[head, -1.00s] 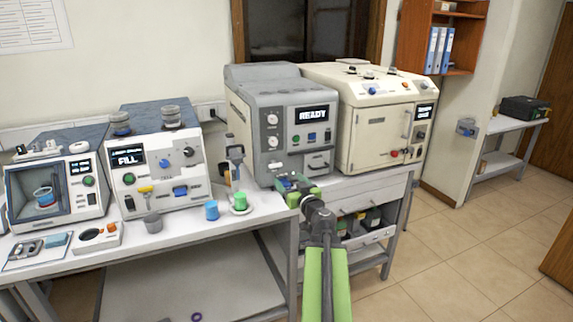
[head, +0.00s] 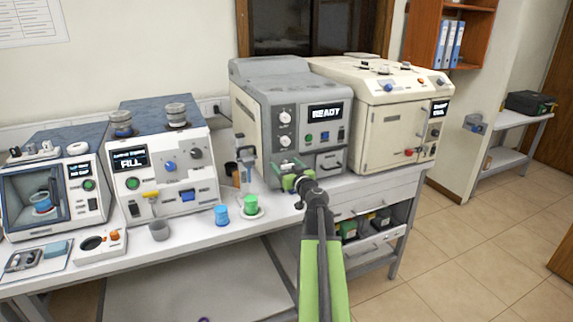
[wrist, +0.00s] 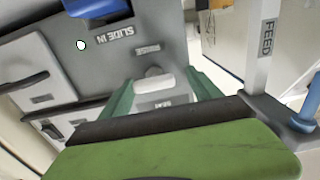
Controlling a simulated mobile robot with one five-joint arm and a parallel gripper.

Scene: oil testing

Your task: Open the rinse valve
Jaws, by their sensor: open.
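The grey machine (head: 296,115) with a READY display stands near the middle of the bench in the head view. My gripper (head: 288,178) is at its lower front left, and my arm partly hides that spot. In the wrist view, a pale rounded handle or knob (wrist: 153,84) lies between the two green fingers of my gripper (wrist: 160,90). The fingers are open, one on each side of it, and do not visibly clamp it.
A post marked FEED (wrist: 267,45) stands right of the fingers in the wrist view. A blue cup (head: 221,214) and a green cup (head: 250,205) stand left of my gripper. A cream machine (head: 385,125) is to the right. Floor is open at the right.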

